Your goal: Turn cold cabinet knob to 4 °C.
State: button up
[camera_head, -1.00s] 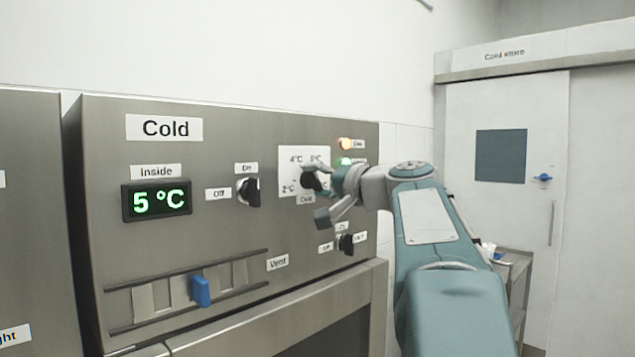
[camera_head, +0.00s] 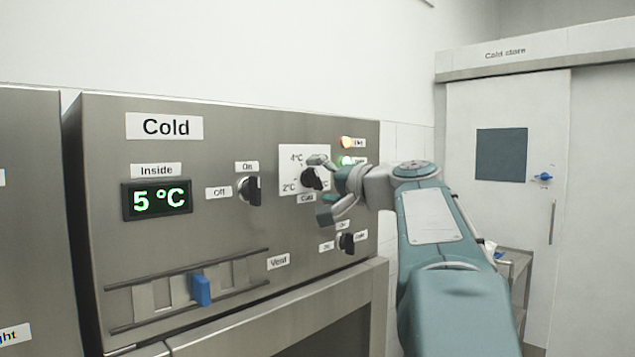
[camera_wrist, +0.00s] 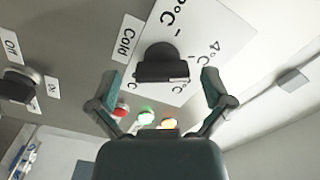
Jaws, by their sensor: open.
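The cold cabinet (camera_head: 225,150) has a black knob (camera_head: 310,180) on a white dial plate (camera_head: 290,157) marked 2°C and 4°C, with a "Cold" label below. The Inside display (camera_head: 157,200) reads 5 °C. In the wrist view the knob (camera_wrist: 162,64) stands between and beyond the two fingertips, on its tilted dial plate (camera_wrist: 205,38). My gripper (camera_head: 320,187) is open in front of the dial, its fingers on either side of the knob; it also shows in the wrist view (camera_wrist: 160,88). A gap shows on both sides of the knob. The gripper hides part of the dial's right side.
An On/Off switch (camera_head: 249,190) is left of the dial, another black switch (camera_head: 346,243) below it. Orange (camera_head: 346,142) and green lamps (camera_head: 346,160) are close to the gripper. A blue Vent slider (camera_head: 201,290) is lower left. A cold store door (camera_head: 500,220) is at right.

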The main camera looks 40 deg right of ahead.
jog(key=s, duration=1.1)
jog(key=shift+s+d, duration=0.25)
jog(key=shift+d, duration=0.2)
